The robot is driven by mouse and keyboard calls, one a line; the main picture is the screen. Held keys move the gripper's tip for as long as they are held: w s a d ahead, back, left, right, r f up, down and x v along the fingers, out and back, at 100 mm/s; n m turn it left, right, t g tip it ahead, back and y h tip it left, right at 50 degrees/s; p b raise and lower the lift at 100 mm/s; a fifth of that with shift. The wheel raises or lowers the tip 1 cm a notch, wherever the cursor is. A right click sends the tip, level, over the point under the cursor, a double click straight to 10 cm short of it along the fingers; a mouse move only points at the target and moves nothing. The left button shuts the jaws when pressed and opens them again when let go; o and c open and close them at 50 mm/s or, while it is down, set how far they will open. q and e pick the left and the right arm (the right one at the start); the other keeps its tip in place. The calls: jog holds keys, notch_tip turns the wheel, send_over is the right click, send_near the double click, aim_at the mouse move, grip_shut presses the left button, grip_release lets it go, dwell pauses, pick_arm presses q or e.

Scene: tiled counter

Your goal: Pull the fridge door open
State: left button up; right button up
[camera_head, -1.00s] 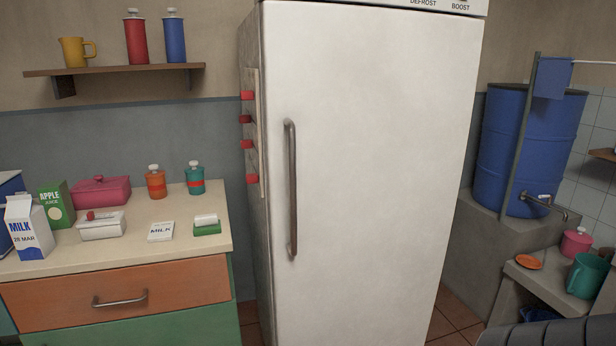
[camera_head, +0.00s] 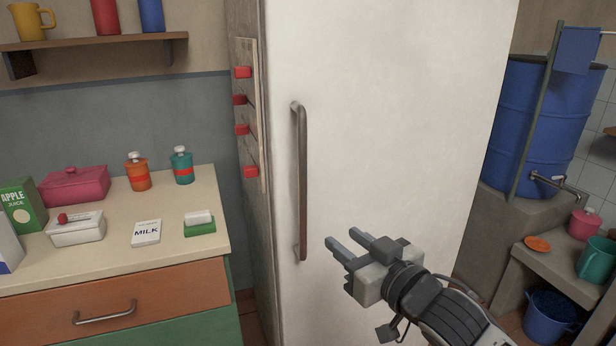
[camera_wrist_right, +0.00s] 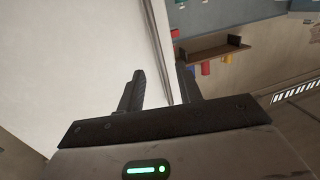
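The white fridge door (camera_head: 390,140) is shut and fills the middle of the head view. Its vertical metal handle (camera_head: 300,180) runs along the door's left side. My right gripper (camera_head: 342,247) is open and empty, just right of the handle's lower end and apart from it. In the right wrist view its two fingers (camera_wrist_right: 160,88) stand apart, with the white door (camera_wrist_right: 70,70) to their left. My left gripper is in neither view.
A counter (camera_head: 120,250) with a milk carton, an apple juice carton (camera_head: 18,205) and a pink box (camera_head: 72,185) stands left of the fridge. A shelf (camera_head: 95,40) hangs above it. A blue barrel (camera_head: 535,125) and a low concrete ledge (camera_head: 545,262) are at the right.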

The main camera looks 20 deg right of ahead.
send_near(305, 183)
jog(key=shift+t, duration=0.4)
jog(key=x, duration=0.3)
jog(key=p+x, duration=0.1)
jog(key=x, duration=0.3)
jog(key=p+x, duration=0.1)
jog(key=x, duration=0.3)
jog(key=shift+f, duration=0.3)
jog(key=shift+c, duration=0.2)
grip_shut()
